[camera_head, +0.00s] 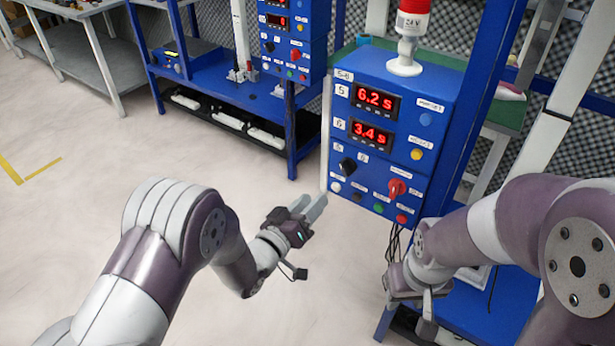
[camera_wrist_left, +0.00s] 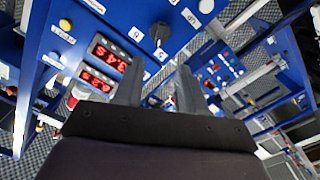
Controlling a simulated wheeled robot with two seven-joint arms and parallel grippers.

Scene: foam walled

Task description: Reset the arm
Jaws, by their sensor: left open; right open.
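My left gripper (camera_head: 312,207) is open and empty in the head view, in the air to the left of the blue control box (camera_head: 432,98). Its two grey fingers also show in the left wrist view (camera_wrist_left: 158,85), apart with nothing between them. My right gripper (camera_head: 428,318) hangs below the control box at the lower right, pointing down. It is open, and I see nothing held in it. The box has two red displays reading 6.2s and 3.4s, a black knob (camera_head: 347,165), a red knob (camera_head: 397,188) and several coloured buttons.
A red and white signal lamp (camera_head: 408,40) stands on the box. A blue workbench (camera_head: 205,88) with another control panel (camera_head: 285,40) stands behind. Grey tables (camera_head: 75,60) are at the far left. The pale floor (camera_head: 80,230) on the left is clear.

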